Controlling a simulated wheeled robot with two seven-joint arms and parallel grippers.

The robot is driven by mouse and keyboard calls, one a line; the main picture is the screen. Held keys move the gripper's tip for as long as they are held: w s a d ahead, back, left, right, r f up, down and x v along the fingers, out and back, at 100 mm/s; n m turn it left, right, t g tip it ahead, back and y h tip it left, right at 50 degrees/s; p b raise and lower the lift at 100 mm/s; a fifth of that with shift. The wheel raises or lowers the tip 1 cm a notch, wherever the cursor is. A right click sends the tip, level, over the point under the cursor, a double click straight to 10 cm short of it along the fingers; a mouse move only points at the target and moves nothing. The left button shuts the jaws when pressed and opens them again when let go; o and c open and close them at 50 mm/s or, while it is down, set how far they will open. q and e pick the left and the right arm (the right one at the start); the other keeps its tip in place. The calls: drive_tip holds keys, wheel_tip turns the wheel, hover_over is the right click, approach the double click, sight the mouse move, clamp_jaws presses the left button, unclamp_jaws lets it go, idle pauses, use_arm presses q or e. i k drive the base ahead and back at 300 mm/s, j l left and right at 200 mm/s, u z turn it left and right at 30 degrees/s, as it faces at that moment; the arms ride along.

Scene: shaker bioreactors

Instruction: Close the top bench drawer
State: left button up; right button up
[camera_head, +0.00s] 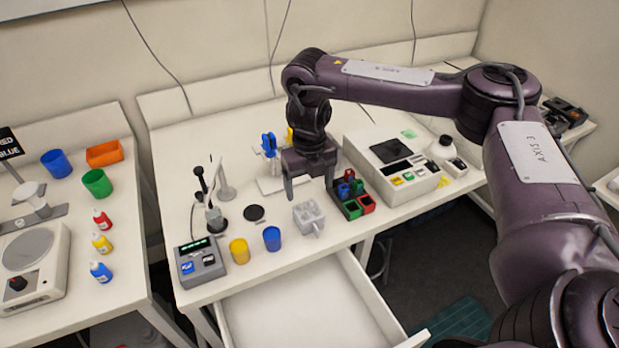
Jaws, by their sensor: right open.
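The top bench drawer (300,308) is pulled out from under the middle bench. It is white, and its visible inside looks empty. Its right side wall (372,293) runs forward toward the front panel, whose right end (412,340) shows at the bottom edge of the picture. The rest of the front panel is out of the picture. My right gripper (309,192) is open and points down above the bench top, behind the drawer. It is apart from the drawer. My left gripper is not in view.
The middle bench (180,150) holds a small control box (200,262), yellow (239,250) and blue (272,238) cups, a grey block (308,216), a colored-bin rack (352,200) and a white instrument (392,165). A left bench (130,225) carries bottles and cups. Dark floor lies right of the drawer.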

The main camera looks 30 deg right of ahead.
sight(330, 300)
drive_tip(key=k+j, duration=0.5)
drive_tip(key=k, duration=0.15)
drive_tip(key=k+j, duration=0.5)
drive_tip(key=k, duration=0.2)
